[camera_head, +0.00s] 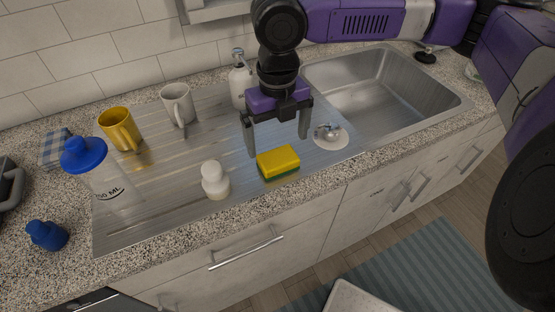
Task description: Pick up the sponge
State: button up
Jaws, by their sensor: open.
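The sponge (278,161) is a yellow block with a dark green underside. It lies on the ribbed steel drainboard near the counter's front edge, left of the sink. My gripper (277,147) points down over it with its two fingers spread apart and nothing between them. The left fingertip is just behind the sponge's left end, and the right fingertip is above and right of it. I cannot tell whether either finger touches the sponge.
A small white bottle (215,181) stands just left of the sponge. A silver-and-white drain piece (330,136) lies right of it. A soap dispenser (239,84), white mug (178,105), yellow mug (120,130) and blue-capped bottle (101,175) stand further left and back. The sink basin (385,85) is right.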

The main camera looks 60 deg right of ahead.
aim_at(278, 157)
notch_tip(278, 157, down, 7)
jog(key=shift+a+r, duration=0.1)
jog(key=shift+r, duration=0.1)
jog(key=c, duration=1.3)
jog(key=shift+o, duration=0.2)
jog(key=shift+r, duration=0.1)
notch_tip(278, 157, up, 10)
jog(key=shift+f, duration=0.1)
